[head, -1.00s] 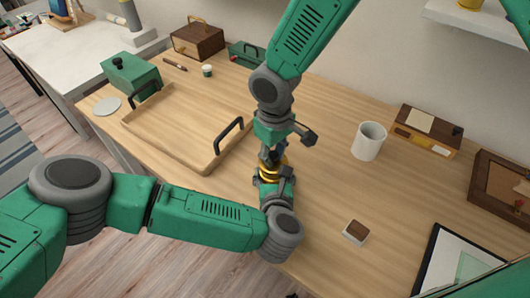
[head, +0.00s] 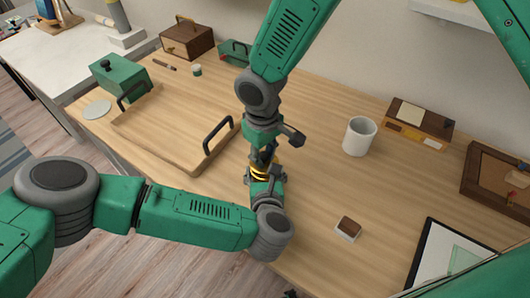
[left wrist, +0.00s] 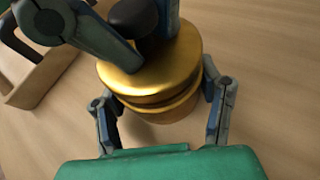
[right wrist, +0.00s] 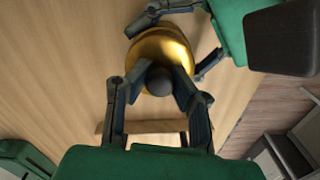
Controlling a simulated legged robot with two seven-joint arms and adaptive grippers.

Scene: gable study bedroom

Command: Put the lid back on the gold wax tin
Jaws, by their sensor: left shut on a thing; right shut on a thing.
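The gold wax tin (head: 259,177) stands near the table's front edge, mostly hidden by my grippers. In the left wrist view its round body (left wrist: 176,112) is upright beneath the gold lid (left wrist: 150,82). The lid's dark knob (left wrist: 131,17) points up; it also shows in the right wrist view (right wrist: 158,82). My left gripper (left wrist: 164,108) is shut around the tin's body from the side. My right gripper (right wrist: 157,88) is shut on the lid's knob from above. The lid lies level over the tin; I cannot tell whether it is fully seated.
A wooden tray (head: 165,130) with dark handles lies left of my grippers. A white mug (head: 359,137) stands to the right, with a small brown-and-white block (head: 348,229) in front. A clipboard (head: 445,262) lies at the right edge. The table between tin and mug is clear.

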